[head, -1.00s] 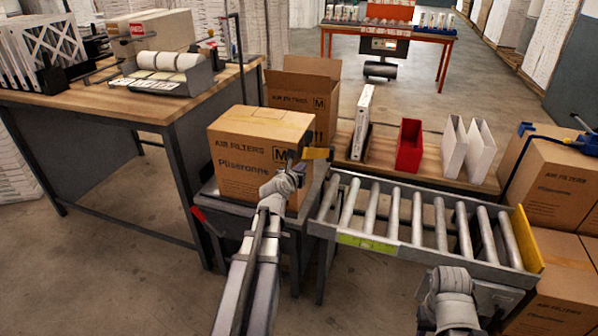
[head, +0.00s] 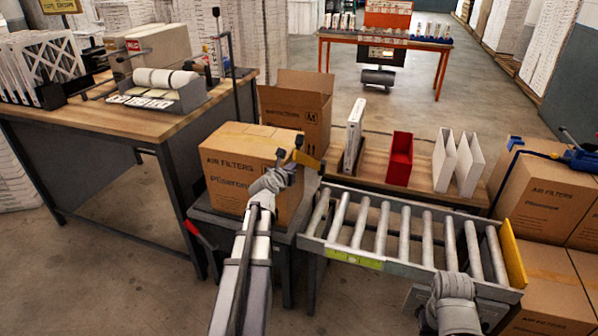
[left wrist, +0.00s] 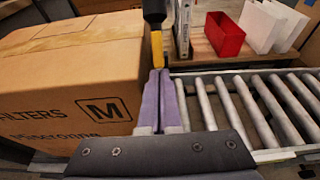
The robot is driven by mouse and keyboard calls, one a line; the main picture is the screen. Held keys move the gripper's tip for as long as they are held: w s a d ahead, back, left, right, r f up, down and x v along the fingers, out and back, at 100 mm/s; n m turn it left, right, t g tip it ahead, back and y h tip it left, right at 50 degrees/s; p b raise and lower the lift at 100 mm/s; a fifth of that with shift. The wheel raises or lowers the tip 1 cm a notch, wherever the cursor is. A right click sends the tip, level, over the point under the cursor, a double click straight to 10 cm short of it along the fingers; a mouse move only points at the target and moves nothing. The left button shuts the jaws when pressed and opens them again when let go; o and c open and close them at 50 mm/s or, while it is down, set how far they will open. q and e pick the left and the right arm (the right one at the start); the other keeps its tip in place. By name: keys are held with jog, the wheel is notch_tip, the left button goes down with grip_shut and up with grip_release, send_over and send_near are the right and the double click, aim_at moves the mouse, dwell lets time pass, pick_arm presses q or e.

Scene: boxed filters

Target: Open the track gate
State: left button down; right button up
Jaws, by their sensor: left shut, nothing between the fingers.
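The track gate shows as a short yellow bar (head: 310,161) with a black knob, between the carton and the roller track (head: 345,252). In the left wrist view the black knob (left wrist: 154,10) and the yellow part under it stand straight ahead of the fingertips. My left gripper (head: 284,164) is shut and empty, its fingertips close to the yellow bar. I cannot tell whether they touch it. The closed fingers also show in the left wrist view (left wrist: 158,78). My right arm is at the lower right; its gripper fingers do not show.
A brown air filters carton (head: 235,180) stands on a stand left of the track. An open carton (head: 296,112), a red bin (head: 400,158) and white boxes stand behind. A wooden workbench (head: 105,125) is at left. Stacked cartons (head: 545,195) are at right.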

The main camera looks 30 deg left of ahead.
aim_at(298, 137)
pick_arm(q)
jog(key=w+r+p, duration=0.1)
jog(key=r+p, duration=0.1)
jog(key=w+a+r+p, duration=0.1)
jog(key=w+r+p, duration=0.1)
jog(key=r, duration=0.1)
jog(key=w+r+p, duration=0.2)
jog(key=r, duration=0.1)
jog(key=shift+w+a, duration=0.2)
jog(key=shift+a, duration=0.1)
jog(key=w+a+r+p, duration=0.2)
jog(key=w+r+p, duration=0.4)
jog(key=w, duration=0.5)
jog(key=w+a+r+p, duration=0.3)
jog(key=w+r+p, duration=0.3)
jog(key=w, duration=0.6)
jog(key=shift+w+a+r+p, duration=0.2)
jog(key=shift+r+p, duration=0.1)
jog(key=shift+p, duration=0.2)
jog(key=shift+s, duration=0.1)
jog(key=s+d+r+p, duration=0.1)
jog(key=s+r+p, duration=0.6)
jog(key=r+p, duration=0.2)
jog(key=shift+d, duration=0.35)
